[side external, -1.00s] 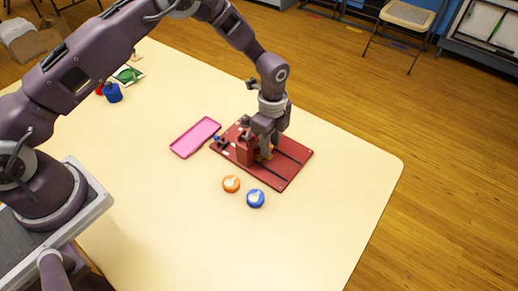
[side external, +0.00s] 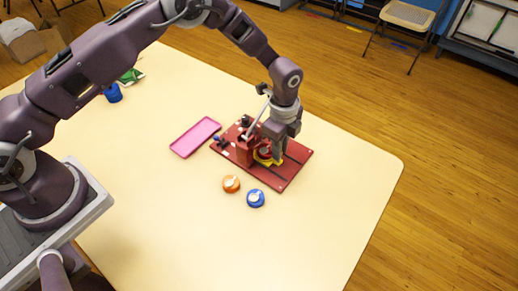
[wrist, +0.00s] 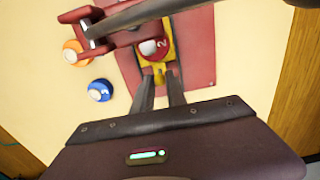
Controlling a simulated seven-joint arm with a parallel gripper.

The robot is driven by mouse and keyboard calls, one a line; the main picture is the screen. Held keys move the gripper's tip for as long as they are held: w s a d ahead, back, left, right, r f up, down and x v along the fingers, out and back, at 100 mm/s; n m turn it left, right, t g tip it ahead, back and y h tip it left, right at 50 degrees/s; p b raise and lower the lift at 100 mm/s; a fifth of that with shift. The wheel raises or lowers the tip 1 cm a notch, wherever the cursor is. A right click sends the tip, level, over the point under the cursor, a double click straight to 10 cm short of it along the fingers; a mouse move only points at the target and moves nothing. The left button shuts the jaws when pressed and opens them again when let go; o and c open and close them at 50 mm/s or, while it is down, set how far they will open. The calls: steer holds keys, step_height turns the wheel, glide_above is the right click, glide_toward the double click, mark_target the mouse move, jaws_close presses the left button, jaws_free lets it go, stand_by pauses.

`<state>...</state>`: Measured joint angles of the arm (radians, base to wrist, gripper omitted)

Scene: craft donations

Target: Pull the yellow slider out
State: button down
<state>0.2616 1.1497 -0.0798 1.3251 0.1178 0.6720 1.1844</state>
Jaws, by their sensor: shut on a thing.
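The yellow slider (side external: 277,163) is on a dark red base plate (side external: 290,163) and sticks out from under the red press (side external: 244,152). My gripper (side external: 279,155) is down at the slider's outer end. In the wrist view my gripper (wrist: 160,78) has its fingers closed around the tab of the yellow slider (wrist: 159,71). The fingers and the press hide parts of the slider.
An orange round piece (side external: 231,183) and a blue one (side external: 256,198) lie in front of the plate. A pink tray (side external: 195,137) lies at its left. A grey lever (side external: 258,118) rises from the press. The table's right side is clear.

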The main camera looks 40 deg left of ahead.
steer(key=shift+d, duration=3.25)
steer(key=c, duration=1.4)
jaws_free()
steer(key=shift+c, duration=0.2)
step_height(320, 180, up, 8)
steer(key=shift+f, duration=0.25)
